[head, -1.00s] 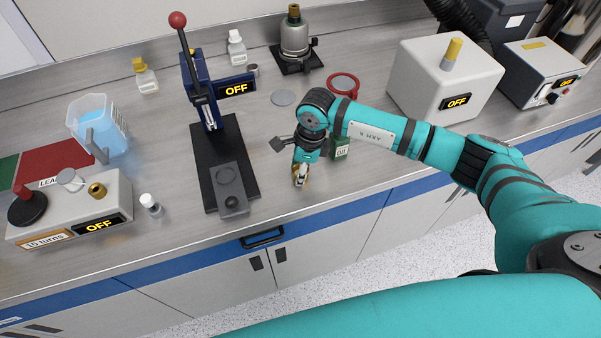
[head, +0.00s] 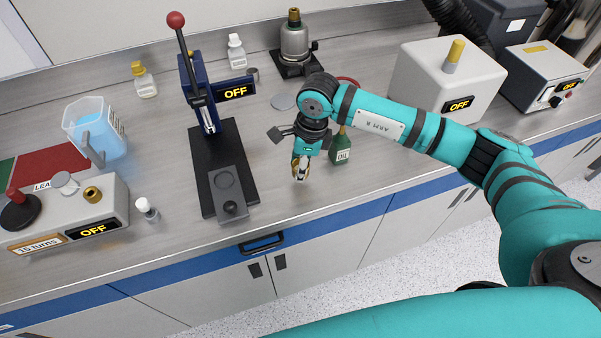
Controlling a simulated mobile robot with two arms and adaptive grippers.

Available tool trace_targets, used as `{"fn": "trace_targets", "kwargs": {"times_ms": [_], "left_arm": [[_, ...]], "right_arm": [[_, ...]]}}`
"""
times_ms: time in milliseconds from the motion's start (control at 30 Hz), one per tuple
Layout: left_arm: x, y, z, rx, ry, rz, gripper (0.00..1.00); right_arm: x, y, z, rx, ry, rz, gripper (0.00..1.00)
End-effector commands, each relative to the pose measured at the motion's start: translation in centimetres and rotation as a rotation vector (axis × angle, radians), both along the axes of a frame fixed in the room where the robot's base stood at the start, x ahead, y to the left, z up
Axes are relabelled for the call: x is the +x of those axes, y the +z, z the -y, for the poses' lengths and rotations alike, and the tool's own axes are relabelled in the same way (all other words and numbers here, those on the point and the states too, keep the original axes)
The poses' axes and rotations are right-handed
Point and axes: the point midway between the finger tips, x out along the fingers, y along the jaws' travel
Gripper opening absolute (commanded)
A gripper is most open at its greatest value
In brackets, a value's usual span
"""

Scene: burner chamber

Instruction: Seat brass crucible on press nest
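The press (head: 190,85) has a blue column, a red-knobbed lever and a black base. A grey plate with a round, empty-looking recess, the nest (head: 224,180), lies on the front of that base. My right gripper (head: 300,177) points down over the counter, to the right of the nest and apart from it. Brass colour shows at its fingers, but it is too small to tell a held crucible from the fingers themselves. No separate brass crucible can be clearly made out. My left gripper is not in view.
A green oil bottle (head: 340,148) stands close to the right of my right gripper. A grey disc (head: 283,101) lies behind it. A control box (head: 75,213) and a blue-liquid jug (head: 95,127) stand left. Counter between press and gripper is clear.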

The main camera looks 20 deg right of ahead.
Motion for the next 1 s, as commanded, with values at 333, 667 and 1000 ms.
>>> {"fn": "trace_targets", "kwargs": {"times_ms": [333,667,1000], "left_arm": [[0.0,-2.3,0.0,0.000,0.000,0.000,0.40],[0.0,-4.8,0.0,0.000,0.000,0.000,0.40],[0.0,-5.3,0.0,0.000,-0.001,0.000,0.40]], "right_arm": [[-5.9,-0.2,-0.3,-0.002,0.005,-0.003,0.05],[-13.4,0.6,-0.8,-0.003,0.005,-0.005,0.05],[-15.8,1.2,-1.0,-0.002,0.001,-0.005,0.05]]}}
